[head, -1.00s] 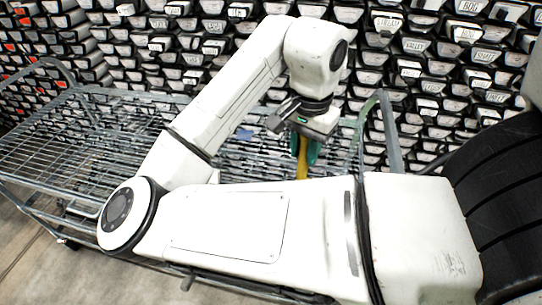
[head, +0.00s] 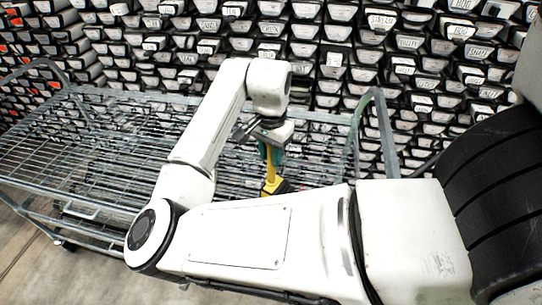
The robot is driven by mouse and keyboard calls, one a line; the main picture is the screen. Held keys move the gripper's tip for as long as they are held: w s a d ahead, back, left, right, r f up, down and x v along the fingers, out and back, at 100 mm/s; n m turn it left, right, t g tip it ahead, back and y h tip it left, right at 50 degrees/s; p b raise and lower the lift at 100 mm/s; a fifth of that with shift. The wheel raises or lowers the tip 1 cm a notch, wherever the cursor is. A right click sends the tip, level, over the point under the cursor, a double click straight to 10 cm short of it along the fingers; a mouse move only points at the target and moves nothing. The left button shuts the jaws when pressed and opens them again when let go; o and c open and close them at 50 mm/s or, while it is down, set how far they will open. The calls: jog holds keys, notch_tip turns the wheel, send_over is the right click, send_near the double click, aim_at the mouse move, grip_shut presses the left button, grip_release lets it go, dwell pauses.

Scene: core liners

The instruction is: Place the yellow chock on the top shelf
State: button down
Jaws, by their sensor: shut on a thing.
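The yellow chock (head: 272,183) hangs under my gripper (head: 265,152) in the head view. Its upper part lies between green fingers, and a darker part shows at its lower end. My gripper is shut on it. The top shelf is the wire deck of a grey metal cart (head: 110,140), which spans the left and middle of the view. The chock shows in front of the right part of this deck. I cannot tell whether its lower end touches the wires. My own arm hides the near right part of the deck.
Racks of labelled core liners (head: 400,65) fill the background behind the cart. The cart's raised end rail (head: 384,130) stands to the right of my gripper. The left part of the deck looks clear. Concrete floor (head: 25,265) shows at the lower left.

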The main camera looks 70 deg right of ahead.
jog(key=shift+f, duration=0.7)
jog(key=shift+f, duration=0.2)
jog(key=c, duration=0.8)
grip_release()
notch_tip(320, 180, up, 12)
jog(key=shift+r, duration=0.2)
